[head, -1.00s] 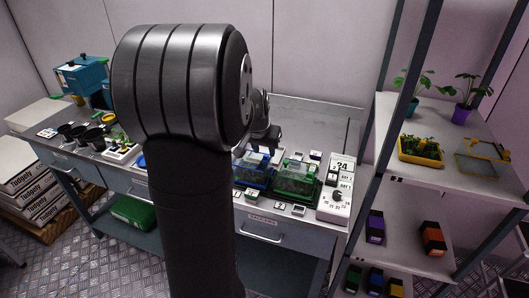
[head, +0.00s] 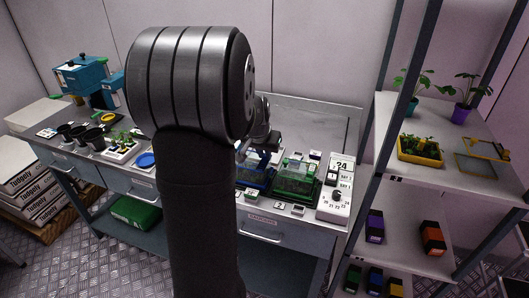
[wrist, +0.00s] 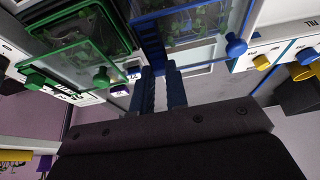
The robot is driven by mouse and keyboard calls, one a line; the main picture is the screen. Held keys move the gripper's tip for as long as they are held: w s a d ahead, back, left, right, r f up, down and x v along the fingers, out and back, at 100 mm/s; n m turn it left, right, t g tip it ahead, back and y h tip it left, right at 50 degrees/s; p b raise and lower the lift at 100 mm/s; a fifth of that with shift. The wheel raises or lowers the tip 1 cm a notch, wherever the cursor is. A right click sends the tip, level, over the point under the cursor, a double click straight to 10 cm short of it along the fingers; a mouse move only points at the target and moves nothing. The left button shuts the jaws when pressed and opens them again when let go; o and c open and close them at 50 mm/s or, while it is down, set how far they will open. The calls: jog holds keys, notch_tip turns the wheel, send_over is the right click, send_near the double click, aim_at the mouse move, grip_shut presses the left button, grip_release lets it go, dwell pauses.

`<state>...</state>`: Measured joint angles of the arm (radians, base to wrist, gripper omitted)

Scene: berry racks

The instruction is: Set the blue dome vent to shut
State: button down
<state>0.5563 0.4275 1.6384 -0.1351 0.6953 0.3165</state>
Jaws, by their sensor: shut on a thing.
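The blue dome (head: 252,181) sits on the bench beside the green dome (head: 296,179). In the wrist view the clear blue-framed dome (wrist: 195,24) with plants inside is at the top, just beyond my fingertips. A blue knob (wrist: 236,47) sticks out at its right corner, clear of my fingers. My gripper (wrist: 157,68) is shut on a small part at the left of the blue dome's near edge. That part is mostly hidden between the fingertips, so its setting cannot be read. In the head view my gripper (head: 257,158) is low over the blue dome.
The green-framed dome (wrist: 85,35) with green knobs stands close to the left in the wrist view. Yellow knobs (wrist: 262,62) lie to the right. A white dial box (head: 335,203) stands right of the domes. A shelf rack (head: 455,190) rises at the right.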

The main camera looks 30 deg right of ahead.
jog(key=shift+s+a, duration=1.25)
jog(key=shift+a, duration=0.05)
jog(key=c, duration=1.4)
grip_release()
jog(key=v, duration=1.7)
jog(key=shift+r, duration=0.2)
